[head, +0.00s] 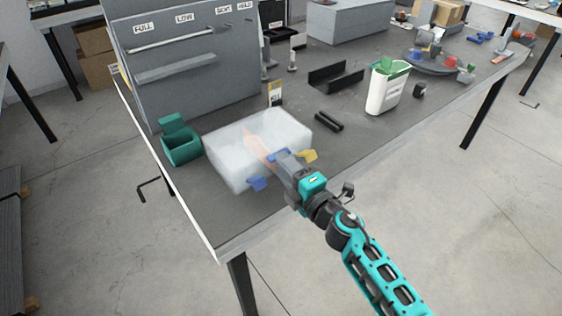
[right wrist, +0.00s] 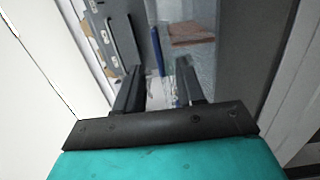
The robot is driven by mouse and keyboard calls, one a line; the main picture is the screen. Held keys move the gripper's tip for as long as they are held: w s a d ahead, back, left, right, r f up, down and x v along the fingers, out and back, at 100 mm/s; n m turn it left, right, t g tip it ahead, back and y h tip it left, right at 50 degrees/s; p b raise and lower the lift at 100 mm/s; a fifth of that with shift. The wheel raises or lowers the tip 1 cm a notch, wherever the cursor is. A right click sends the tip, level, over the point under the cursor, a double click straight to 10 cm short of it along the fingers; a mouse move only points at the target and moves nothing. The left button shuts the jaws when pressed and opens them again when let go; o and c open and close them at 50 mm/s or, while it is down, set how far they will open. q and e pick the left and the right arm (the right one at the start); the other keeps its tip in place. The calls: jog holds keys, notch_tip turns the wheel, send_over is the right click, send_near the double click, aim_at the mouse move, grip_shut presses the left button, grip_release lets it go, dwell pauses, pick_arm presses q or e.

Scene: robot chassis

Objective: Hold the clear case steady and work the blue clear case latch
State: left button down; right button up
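The clear case (head: 235,140) is a translucent box lying on the grey bench near its front edge. An orange-brown shape shows faintly inside it. One blue latch piece (head: 257,183) sticks out at the case's near edge, and another blue piece (head: 278,155) shows beside my right gripper; I cannot tell whether both are latches. My right gripper (head: 279,159) is at the case's near right side. In the right wrist view its two fingers (right wrist: 160,80) are apart, with a blue strip (right wrist: 157,52) just beyond the gap. My left gripper is not in view.
A yellow tab (head: 307,155) is right of my gripper. A green holder (head: 180,142) stands left of the case, close to the bench edge. A grey cabinet (head: 190,85) stands behind. Black bars (head: 328,121) and a white bin (head: 384,92) are to the right.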

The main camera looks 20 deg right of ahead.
jog(key=shift+x, duration=1.2)
jog(key=shift+c, duration=0.3)
grip_shut()
dwell(0.6)
